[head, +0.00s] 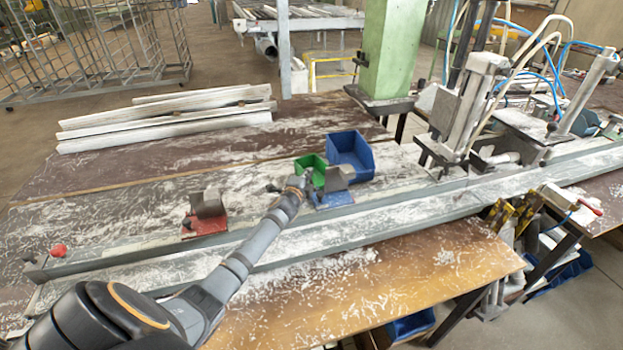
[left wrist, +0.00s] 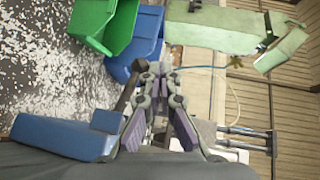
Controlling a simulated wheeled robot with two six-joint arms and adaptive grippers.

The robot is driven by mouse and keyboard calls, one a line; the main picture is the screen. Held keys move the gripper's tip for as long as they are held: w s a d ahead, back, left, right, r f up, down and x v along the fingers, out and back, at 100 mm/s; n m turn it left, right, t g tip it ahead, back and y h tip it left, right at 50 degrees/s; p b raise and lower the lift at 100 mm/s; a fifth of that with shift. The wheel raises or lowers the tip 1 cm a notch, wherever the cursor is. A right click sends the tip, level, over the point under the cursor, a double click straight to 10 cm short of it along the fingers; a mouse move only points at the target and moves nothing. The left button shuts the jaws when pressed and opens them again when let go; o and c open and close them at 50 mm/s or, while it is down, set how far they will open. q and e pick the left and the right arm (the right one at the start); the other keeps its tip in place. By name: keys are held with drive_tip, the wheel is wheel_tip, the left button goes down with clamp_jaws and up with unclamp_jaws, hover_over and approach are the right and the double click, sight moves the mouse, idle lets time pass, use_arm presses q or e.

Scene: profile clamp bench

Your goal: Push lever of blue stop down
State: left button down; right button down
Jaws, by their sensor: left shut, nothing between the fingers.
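The blue stop (head: 336,200) sits on the long rail, with a grey angled plate (head: 336,180) on top. In the left wrist view its blue body (left wrist: 60,136) is at the lower left. A dark lever with a round knob (left wrist: 138,66) rises beside it, close to the left of my fingers. My left gripper (head: 305,178) is at the left side of the blue stop. In the left wrist view the gripper (left wrist: 158,72) is shut, with nothing seen between its fingertips. Whether it touches the lever I cannot tell. My right gripper is not in view.
A green bin (head: 311,162) and a blue bin (head: 350,150) stand just behind the blue stop. A red stop (head: 205,222) is farther left on the rail. A clamp machine (head: 462,110) stands to the right. The bench front is clear apart from white shavings.

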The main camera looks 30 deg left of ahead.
use_arm(q)
drive_tip(key=shift+w+a+f, duration=0.1)
drive_tip(key=shift+a+f, duration=0.05)
drive_tip(key=shift+f, duration=0.1)
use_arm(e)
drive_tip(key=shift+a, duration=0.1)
use_arm(q)
drive_tip(key=shift+r, duration=0.1)
idle(0.4)
